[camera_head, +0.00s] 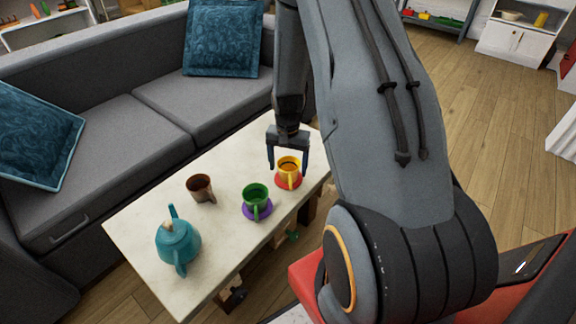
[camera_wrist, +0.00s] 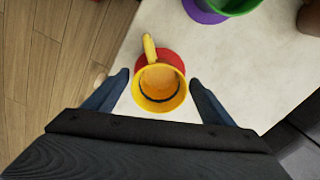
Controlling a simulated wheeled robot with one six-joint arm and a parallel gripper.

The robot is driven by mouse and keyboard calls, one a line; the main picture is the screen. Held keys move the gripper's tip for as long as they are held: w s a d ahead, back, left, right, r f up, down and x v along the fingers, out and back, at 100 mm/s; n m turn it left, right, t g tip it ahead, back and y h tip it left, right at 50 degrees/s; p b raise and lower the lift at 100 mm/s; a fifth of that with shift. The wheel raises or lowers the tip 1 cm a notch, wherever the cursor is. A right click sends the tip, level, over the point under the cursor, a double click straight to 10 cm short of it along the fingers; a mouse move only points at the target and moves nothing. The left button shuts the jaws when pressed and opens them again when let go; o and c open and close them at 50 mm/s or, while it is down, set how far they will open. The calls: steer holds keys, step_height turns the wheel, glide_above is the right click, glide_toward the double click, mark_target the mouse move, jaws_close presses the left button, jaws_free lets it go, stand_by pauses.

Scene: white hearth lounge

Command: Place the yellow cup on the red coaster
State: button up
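The yellow cup (camera_head: 289,166) stands upright on the red coaster (camera_head: 288,182) near the far right end of the white table. In the wrist view the yellow cup (camera_wrist: 160,88) covers much of the red coaster (camera_wrist: 172,60), which shows beyond the cup near its handle. My gripper (camera_head: 287,168) is above the table with one finger on each side of the cup. In the wrist view the fingers of my gripper (camera_wrist: 158,92) are spread wide, with gaps between them and the cup. The gripper is open and holds nothing.
A green cup (camera_head: 255,197) stands on a purple coaster (camera_head: 263,213) to the left of the yellow cup. A brown cup (camera_head: 201,188) and a teal teapot (camera_head: 178,243) stand further left on the white table (camera_head: 135,222). A grey sofa (camera_head: 120,130) lines the table's far side.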

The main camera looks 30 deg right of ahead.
step_height(320, 180, up, 12)
steer(key=p, duration=0.1)
steer(key=s+a+r+n, duration=0.3)
steer(key=a+r, duration=0.6)
steer(key=s+a+r+n, duration=0.4)
steer(key=s+a, duration=0.3)
steer(key=s, duration=0.2)
steer(key=s+a+r+n, duration=0.4)
steer(key=s+a+r, duration=0.2)
steer(key=s, duration=0.3)
steer(key=shift+s+a+y, duration=0.3)
steer(key=shift+s+a, duration=0.1)
steer(key=shift+a, duration=0.05)
steer(key=d+r+m+p, duration=0.1)
steer(key=d+r+p, duration=0.5)
steer(key=p, duration=0.7)
steer(key=shift+s+r, duration=0.25)
steer(key=shift+r, duration=0.1)
